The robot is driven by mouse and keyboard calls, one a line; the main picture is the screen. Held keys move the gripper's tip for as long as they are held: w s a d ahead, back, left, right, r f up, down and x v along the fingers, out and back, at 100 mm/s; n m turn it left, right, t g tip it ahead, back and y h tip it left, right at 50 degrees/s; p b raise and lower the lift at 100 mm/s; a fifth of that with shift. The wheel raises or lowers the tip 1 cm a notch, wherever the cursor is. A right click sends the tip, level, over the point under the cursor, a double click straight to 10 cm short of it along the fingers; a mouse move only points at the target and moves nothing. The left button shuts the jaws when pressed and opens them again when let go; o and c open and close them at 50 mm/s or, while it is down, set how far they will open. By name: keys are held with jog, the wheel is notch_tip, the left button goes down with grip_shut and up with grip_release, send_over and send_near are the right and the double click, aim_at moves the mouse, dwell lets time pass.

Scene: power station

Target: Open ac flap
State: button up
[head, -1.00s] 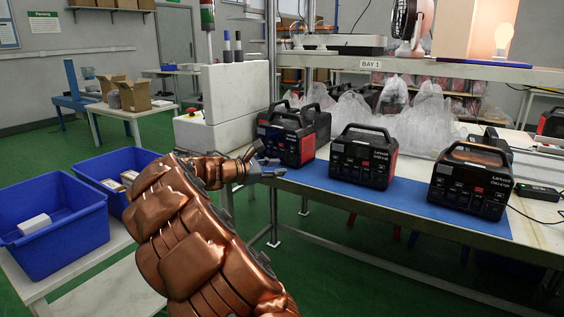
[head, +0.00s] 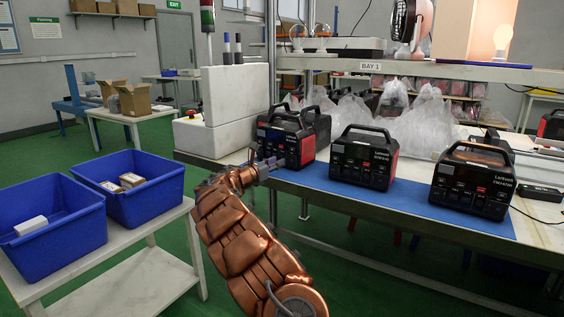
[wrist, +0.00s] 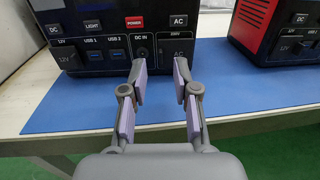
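A black and red power station (head: 285,140) stands at the left end of the blue mat, and its front panel (wrist: 75,35) fills the upper left of the wrist view. The panel has DC, LIGHT, red POWER and AC buttons above a row of port covers. The dark AC flap (wrist: 181,47) is below the AC button and looks closed. My gripper (wrist: 160,68) is open and empty in front of the panel's lower right. Its right fingertip overlaps the flap's lower part; I cannot tell whether they touch. In the head view my gripper (head: 266,168) is at the table's front edge.
Two more power stations, the middle one (head: 364,160) and the right one (head: 472,184), stand along the blue mat (head: 410,203). A white block (head: 235,105) stands to the left. Blue bins (head: 140,203) sit on a low table at the left.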

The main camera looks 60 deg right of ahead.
aim_at(285, 158)
jog(key=shift+s+d, duration=0.1)
jog(key=shift+d, duration=0.55)
jog(key=shift+d+f, duration=0.1)
jog(key=shift+d, duration=0.65)
jog(key=shift+d+r, duration=0.2)
jog(key=shift+d, duration=0.35)
jog(key=shift+c, duration=0.2)
grip_shut()
